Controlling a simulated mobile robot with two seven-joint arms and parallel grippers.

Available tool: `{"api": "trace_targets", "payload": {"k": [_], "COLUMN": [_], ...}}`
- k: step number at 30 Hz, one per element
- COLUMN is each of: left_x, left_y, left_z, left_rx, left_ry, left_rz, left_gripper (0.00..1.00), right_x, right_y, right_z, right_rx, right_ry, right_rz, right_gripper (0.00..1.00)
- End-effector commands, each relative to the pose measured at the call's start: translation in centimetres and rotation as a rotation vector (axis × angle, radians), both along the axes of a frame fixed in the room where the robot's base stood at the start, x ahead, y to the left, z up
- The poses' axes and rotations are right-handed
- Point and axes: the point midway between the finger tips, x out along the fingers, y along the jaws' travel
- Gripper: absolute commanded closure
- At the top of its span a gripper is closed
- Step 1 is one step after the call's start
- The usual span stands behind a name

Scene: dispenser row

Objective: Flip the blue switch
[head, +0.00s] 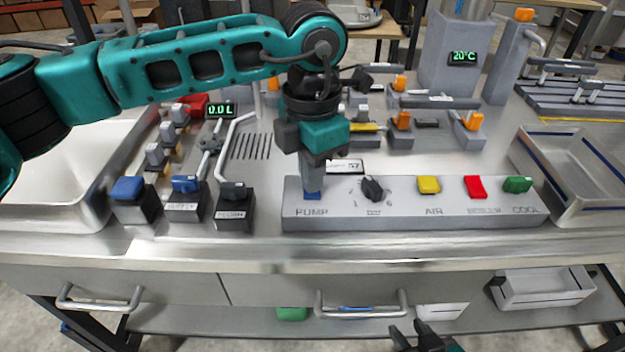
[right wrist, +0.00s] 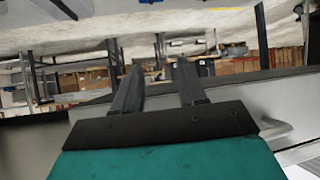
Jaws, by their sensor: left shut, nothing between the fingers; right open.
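The blue switch (head: 312,196) sits at the left end of the grey panel (head: 400,218), above the label PUMP. My left gripper (head: 313,182) is shut and empty, pointing down right at the blue switch and covering most of it. I cannot tell whether the fingertips touch it or which way it is tipped. My right gripper (head: 425,338) is low in front of the counter, away from the panel. In the right wrist view its two fingers (right wrist: 158,82) stand apart with nothing between them.
A black knob (head: 372,188), then yellow (head: 429,185), red (head: 475,186) and green (head: 517,184) switches continue along the panel. Black boxes with a blue cap (head: 127,188) and a blue lever (head: 186,184) stand left. Sinks flank the counter; drawer handles (head: 361,304) jut out in front.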

Motion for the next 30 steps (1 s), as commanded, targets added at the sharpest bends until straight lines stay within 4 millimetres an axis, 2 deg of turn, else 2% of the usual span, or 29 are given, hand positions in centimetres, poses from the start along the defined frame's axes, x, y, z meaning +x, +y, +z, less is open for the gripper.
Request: {"api": "trace_targets", "payload": {"k": [1, 19, 30], "left_x": [0.0, 0.0, 0.0], "left_y": [0.0, -0.1, 0.0], "left_z": [0.8, 5.7, 6.1], "left_rx": [-0.001, -0.002, -0.002], "left_ry": [-0.002, -0.002, -0.002], "left_rz": [0.0, 0.0, 0.0], "left_gripper": [1.0, 1.0, 1.0], "right_x": [0.0, 0.0, 0.0], "right_y": [0.0, 0.0, 0.0], "right_z": [0.4, 2.8, 2.9], "right_rx": [0.0, 0.0, 0.0], "right_ry": [0.0, 0.0, 0.0], "right_rz": [0.0, 0.0, 0.0], "right_gripper": [0.58, 0.58, 0.58]}}
